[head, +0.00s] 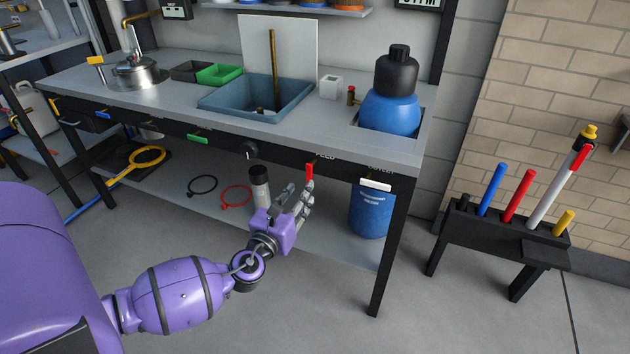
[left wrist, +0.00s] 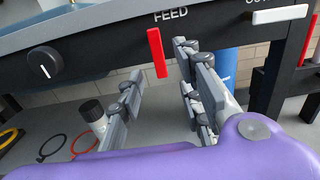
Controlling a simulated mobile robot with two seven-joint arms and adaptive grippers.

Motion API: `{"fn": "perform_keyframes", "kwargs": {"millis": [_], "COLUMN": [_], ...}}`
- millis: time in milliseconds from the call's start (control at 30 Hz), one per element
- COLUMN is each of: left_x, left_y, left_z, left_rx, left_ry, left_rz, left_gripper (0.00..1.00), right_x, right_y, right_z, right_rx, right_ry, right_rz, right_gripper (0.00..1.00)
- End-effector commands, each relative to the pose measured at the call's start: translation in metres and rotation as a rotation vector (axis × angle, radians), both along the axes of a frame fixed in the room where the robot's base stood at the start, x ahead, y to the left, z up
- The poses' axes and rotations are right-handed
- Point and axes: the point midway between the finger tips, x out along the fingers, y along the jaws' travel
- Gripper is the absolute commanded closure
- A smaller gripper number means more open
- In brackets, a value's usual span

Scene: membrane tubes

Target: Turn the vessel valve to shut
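A red lever (head: 309,171) hangs nearly upright on the bench's dark front panel under the word FEED. It also shows in the left wrist view (left wrist: 157,52). No label reading "vessel" is legible. My left gripper (head: 297,190) is open and empty, just below and in front of the red lever. In the left wrist view its fingers (left wrist: 160,68) spread either side of the lever's lower end; contact cannot be told. My right gripper is out of view.
A white horizontal handle (head: 376,184) sits right of the lever and a black knob (head: 249,149) left of it. A dark-capped cylinder (head: 260,187) and a blue drum (head: 371,210) stand on the lower shelf. A tube rack (head: 505,222) stands right; the floor between is clear.

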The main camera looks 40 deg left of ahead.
Motion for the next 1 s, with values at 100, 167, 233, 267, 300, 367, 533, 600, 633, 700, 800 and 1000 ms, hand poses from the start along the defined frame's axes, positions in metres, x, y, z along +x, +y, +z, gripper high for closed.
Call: {"fn": "perform_keyframes", "kwargs": {"millis": [100, 167, 233, 267, 300, 367, 533, 600, 633, 700, 800, 1000], "left_x": [0.007, 0.015, 0.026, 0.031, 0.037, 0.047, 0.067, 0.071, 0.073, 0.075, 0.075, 0.075], "left_y": [0.002, 0.003, 0.006, 0.007, 0.009, 0.012, 0.016, 0.018, 0.018, 0.018, 0.018, 0.018], "left_z": [-0.001, -0.001, -0.001, -0.001, -0.002, -0.002, -0.002, -0.003, -0.002, -0.002, -0.002, -0.002], "left_rx": [0.023, 0.022, 0.021, 0.02, 0.02, 0.02, 0.017, 0.016, 0.016, 0.016, 0.015, 0.015], "left_ry": [0.007, 0.006, 0.006, 0.006, 0.007, 0.007, 0.008, 0.009, 0.009, 0.008, 0.009, 0.009], "left_rz": [0.001, 0.001, 0.001, 0.001, 0.002, 0.002, 0.001, 0.002, 0.002, 0.001, 0.001, 0.001], "left_gripper": [0.67, 0.67, 0.67, 0.67, 0.67, 0.67, 0.67, 0.67, 0.67, 0.67, 0.67, 0.78], "right_x": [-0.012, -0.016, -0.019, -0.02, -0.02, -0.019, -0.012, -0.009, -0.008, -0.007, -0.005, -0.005], "right_y": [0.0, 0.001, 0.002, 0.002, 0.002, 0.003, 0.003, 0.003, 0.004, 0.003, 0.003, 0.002], "right_z": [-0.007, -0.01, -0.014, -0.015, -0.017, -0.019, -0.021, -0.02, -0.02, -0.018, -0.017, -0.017], "right_rx": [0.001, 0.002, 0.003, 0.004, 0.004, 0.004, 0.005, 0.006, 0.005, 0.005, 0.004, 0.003], "right_ry": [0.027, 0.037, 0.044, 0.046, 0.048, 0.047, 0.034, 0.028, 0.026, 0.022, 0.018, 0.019], "right_rz": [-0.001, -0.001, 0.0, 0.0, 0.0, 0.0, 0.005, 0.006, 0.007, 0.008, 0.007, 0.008], "right_gripper": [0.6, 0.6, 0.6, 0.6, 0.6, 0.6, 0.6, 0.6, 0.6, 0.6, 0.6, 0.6]}}
